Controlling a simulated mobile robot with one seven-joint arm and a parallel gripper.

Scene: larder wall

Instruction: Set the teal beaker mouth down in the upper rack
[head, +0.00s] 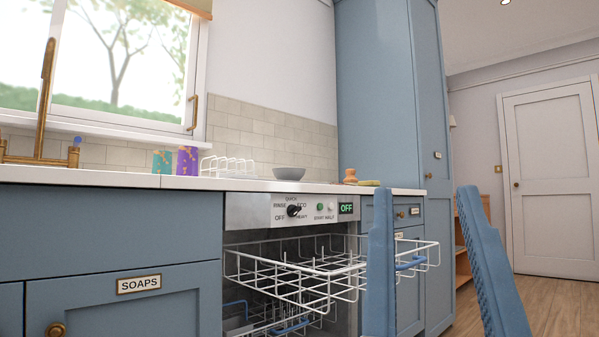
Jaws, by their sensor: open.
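The teal beaker (162,162) stands on the countertop at the left, below the window and beside a purple beaker (187,160). It is too small to tell which way its mouth faces. The upper rack (290,283), a white wire basket with a blue handle, is pulled out of the dishwasher and looks empty. My gripper (425,190) shows as two blue ridged fingers at the lower right, spread wide apart with nothing between them. The left finger overlaps the rack's right part in the picture. My gripper is far to the right of the teal beaker.
A lower rack (270,323) shows below. The dishwasher panel (290,209) reads OFF. A white dish rack (228,166) and a grey bowl (289,174) stand on the counter (130,181). A brass tap (45,110) rises at the left; a tall blue cupboard (385,90) stands at the right.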

